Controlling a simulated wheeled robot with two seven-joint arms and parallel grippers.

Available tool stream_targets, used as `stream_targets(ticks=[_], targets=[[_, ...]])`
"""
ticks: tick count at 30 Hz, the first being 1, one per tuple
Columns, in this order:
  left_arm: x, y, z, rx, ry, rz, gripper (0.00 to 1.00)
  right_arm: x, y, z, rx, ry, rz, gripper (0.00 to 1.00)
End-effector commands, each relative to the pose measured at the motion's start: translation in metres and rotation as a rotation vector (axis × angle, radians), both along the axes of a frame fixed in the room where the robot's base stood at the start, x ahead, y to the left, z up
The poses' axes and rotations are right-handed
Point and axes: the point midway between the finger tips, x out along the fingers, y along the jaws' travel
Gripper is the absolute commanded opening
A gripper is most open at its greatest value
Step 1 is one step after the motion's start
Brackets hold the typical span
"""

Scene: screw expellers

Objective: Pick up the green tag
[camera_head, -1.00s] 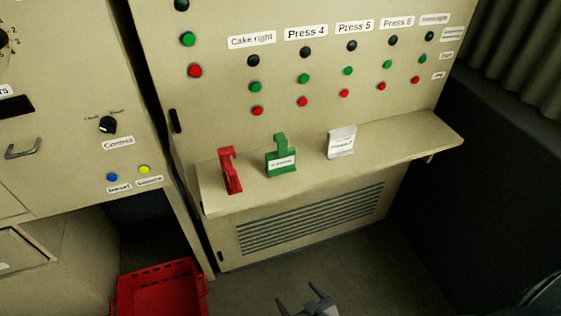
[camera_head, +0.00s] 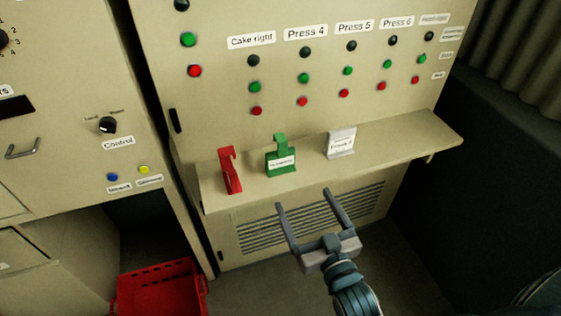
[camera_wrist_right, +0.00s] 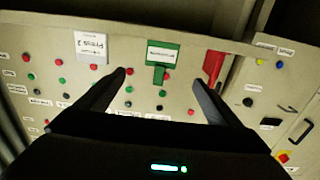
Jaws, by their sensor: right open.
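The green tag (camera_head: 281,158) stands upright on the shelf of the cabinet, between a red tag and a white tag. It bears a white label and has a narrower upper part. In the right wrist view the green tag (camera_wrist_right: 162,58) shows upside down, ahead of and between the two fingers. My right gripper (camera_head: 302,198) is open and empty, in front of and below the shelf edge, apart from the green tag. In the right wrist view its fingers (camera_wrist_right: 160,78) are spread wide. My left gripper is not in view.
The red tag (camera_head: 230,170) stands left of the green one and the white tag (camera_head: 341,143) right of it, on the narrow shelf (camera_head: 400,142). Buttons line the panel behind. A red crate (camera_head: 160,290) is on the floor at lower left.

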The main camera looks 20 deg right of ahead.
Motion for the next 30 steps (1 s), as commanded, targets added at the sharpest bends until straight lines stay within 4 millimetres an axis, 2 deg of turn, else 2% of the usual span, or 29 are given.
stream_targets(ticks=[5, 11, 14, 18, 22, 30], targets=[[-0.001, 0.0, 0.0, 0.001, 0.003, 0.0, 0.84, 0.002, 0.0, 0.0, 0.0, 0.0, 0.0, 0.88], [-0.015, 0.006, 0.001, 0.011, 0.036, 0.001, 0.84, 0.017, 0.001, 0.002, 0.0, -0.001, 0.001, 0.88], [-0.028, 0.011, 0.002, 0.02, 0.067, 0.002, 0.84, 0.032, 0.001, 0.003, -0.001, -0.001, 0.001, 0.88], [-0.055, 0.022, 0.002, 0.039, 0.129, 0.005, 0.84, 0.055, 0.002, 0.003, -0.001, -0.001, 0.001, 0.88], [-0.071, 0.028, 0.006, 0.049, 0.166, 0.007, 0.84, 0.078, 0.003, 0.003, -0.001, -0.001, 0.001, 0.88], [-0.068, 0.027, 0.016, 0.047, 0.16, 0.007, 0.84, 0.116, 0.005, 0.001, 0.001, 0.0, 0.001, 0.88]])
